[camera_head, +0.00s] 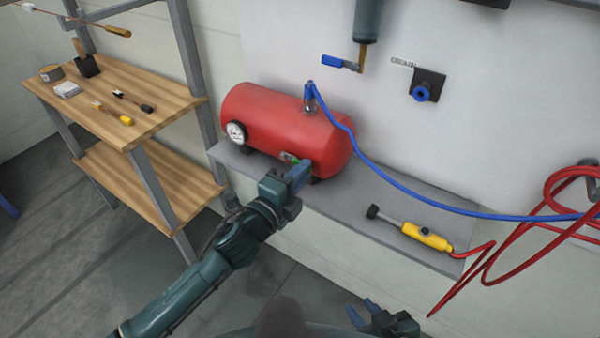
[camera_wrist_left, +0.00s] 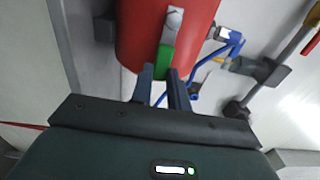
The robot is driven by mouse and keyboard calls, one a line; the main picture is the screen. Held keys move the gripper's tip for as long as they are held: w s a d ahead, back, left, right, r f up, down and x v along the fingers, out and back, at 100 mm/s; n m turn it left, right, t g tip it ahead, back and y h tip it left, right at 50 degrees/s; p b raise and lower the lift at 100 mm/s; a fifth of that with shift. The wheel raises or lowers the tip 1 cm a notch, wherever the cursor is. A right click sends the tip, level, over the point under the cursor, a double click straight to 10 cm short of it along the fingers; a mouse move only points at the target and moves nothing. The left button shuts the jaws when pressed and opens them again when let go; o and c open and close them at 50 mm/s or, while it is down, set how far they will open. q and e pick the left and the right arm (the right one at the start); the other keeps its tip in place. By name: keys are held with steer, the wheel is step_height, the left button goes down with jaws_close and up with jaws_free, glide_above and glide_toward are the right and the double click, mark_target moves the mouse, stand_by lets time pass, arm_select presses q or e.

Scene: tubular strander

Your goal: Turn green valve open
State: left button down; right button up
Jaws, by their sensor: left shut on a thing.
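The green valve handle (camera_wrist_left: 166,58) sits at the end of a silver fitting on the red tank (camera_head: 285,125). In the head view only a small bit of the green valve (camera_head: 294,160) shows, at the tank's lower front. My left gripper (camera_head: 300,174) reaches it from below and partly hides it. In the left wrist view the two fingers of my left gripper (camera_wrist_left: 164,78) are closed around the lower end of the green handle. My right gripper (camera_head: 363,310) is at the bottom of the head view, with its blue fingers apart and nothing between them.
The tank rests on a grey shelf (camera_head: 400,205) with a yellow tool (camera_head: 428,236) at its right. A blue hose (camera_head: 385,175) runs from the tank's top to the right, near coiled red hose (camera_head: 556,190). A wooden workbench (camera_head: 160,90) stands at the left.

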arm_select(q)
steer(key=c, duration=1.3)
jaws_free()
steer(key=shift+c, duration=0.2)
steer(key=b+v, duration=0.1)
steer(key=v, duration=1.2)
steer(key=shift+a, duration=0.1)
